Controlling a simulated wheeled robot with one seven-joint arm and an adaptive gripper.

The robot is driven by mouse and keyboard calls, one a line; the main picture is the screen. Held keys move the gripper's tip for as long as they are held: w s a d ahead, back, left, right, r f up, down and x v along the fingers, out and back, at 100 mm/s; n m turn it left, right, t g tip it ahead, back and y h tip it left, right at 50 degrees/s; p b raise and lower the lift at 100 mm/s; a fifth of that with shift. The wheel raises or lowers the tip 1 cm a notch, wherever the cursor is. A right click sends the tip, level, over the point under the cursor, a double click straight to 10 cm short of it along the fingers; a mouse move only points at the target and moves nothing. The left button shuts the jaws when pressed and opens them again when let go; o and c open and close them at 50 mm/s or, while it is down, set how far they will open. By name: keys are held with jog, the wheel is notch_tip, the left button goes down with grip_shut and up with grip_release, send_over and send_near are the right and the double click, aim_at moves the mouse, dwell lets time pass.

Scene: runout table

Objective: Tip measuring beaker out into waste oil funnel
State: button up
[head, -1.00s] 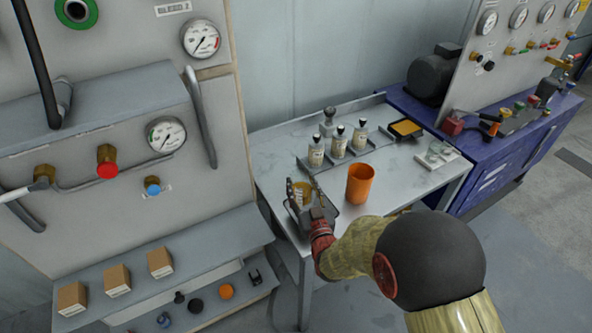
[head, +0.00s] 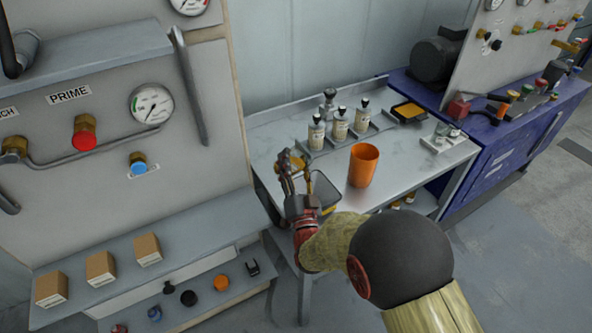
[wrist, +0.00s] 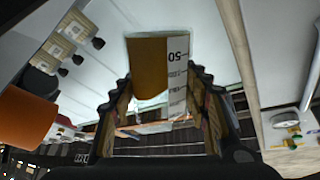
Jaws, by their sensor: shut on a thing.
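My gripper (head: 296,168) is shut on the measuring beaker (wrist: 150,60), a clear vessel with amber liquid and a white scale strip marked 50. In the head view the beaker (head: 291,161) is partly hidden by the fingers, near the left end of the metal table. I cannot tell whether this vessel is the waste oil funnel.
Several labelled bottles (head: 340,124) stand in a rack at the back of the table (head: 400,165). A shallow tray of amber liquid (head: 408,111) lies behind right. A gauge panel (head: 95,130) rises close on the left. Open table lies right of the orange vessel.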

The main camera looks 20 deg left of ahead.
jog(key=shift+r+m+t+h+b, duration=0.15)
jog(key=shift+m+t+h+b, duration=0.45)
jog(key=shift+m+b, duration=1.1)
jog(key=shift+r+m+t+h+b, duration=0.1)
jog(key=shift+m+t+h+b, duration=0.55)
jog(key=shift+b, duration=1.5)
jog(key=shift+d+r+m+t+h, duration=0.15)
jog(key=shift+m+t+h, duration=0.15)
jog(key=shift+m, duration=0.55)
jog(key=shift+a+r+m+t+h, duration=0.1)
jog(key=shift+r+m+t+h, duration=0.2)
jog(key=shift+m, duration=0.55)
jog(key=shift+d+m+t+h, duration=0.15)
jog(key=shift+m+h, duration=0.2)
jog(key=shift+m, duration=0.5)
jog(key=shift+a+n, duration=0.1)
jog(key=shift+n, duration=0.2)
